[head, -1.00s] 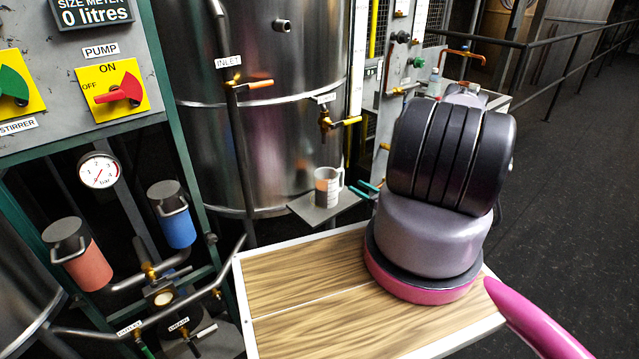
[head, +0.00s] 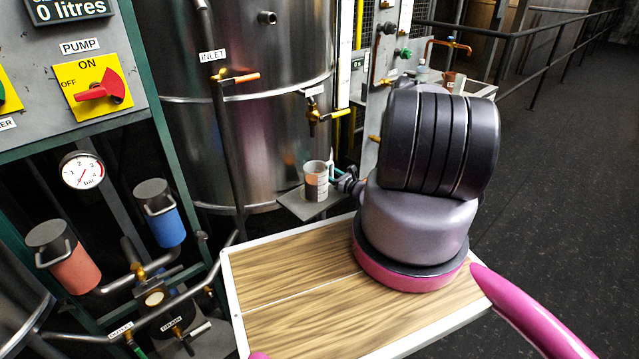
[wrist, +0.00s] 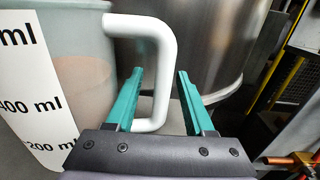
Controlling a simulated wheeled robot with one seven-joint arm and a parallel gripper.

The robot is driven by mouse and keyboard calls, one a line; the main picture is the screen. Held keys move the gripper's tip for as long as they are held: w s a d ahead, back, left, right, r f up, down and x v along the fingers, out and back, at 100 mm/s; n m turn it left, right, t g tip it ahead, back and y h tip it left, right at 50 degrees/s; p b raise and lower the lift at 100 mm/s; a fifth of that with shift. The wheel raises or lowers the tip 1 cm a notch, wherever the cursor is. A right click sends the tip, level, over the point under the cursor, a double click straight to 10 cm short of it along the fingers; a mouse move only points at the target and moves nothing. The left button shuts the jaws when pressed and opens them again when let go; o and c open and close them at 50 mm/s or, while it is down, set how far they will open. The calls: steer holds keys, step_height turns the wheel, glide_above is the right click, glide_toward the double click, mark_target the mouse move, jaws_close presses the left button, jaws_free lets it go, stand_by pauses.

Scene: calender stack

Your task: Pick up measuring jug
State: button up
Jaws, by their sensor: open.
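The measuring jug (head: 316,184) stands upright on a small grey shelf (head: 309,206) below the tank's tap. In the wrist view the jug (wrist: 82,85) fills the left side, with its ml scale and white handle (wrist: 163,65) showing. My gripper (wrist: 160,73) has two teal fingers, open on either side of the handle's upright part. The left finger is in the gap between the jug body and the handle, and the right finger is outside the handle. In the head view my gripper (head: 338,172) is at the jug's right side, partly hidden by my arm.
A steel tank (head: 265,110) stands behind the shelf, with a brass tap (head: 320,116) above the jug. An inlet pipe (head: 226,130) runs to the left. A pump panel (head: 70,60), a gauge (head: 82,171) and a blue canister (head: 160,215) stand further left.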

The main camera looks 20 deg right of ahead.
jaws_close()
stand_by(1.4)
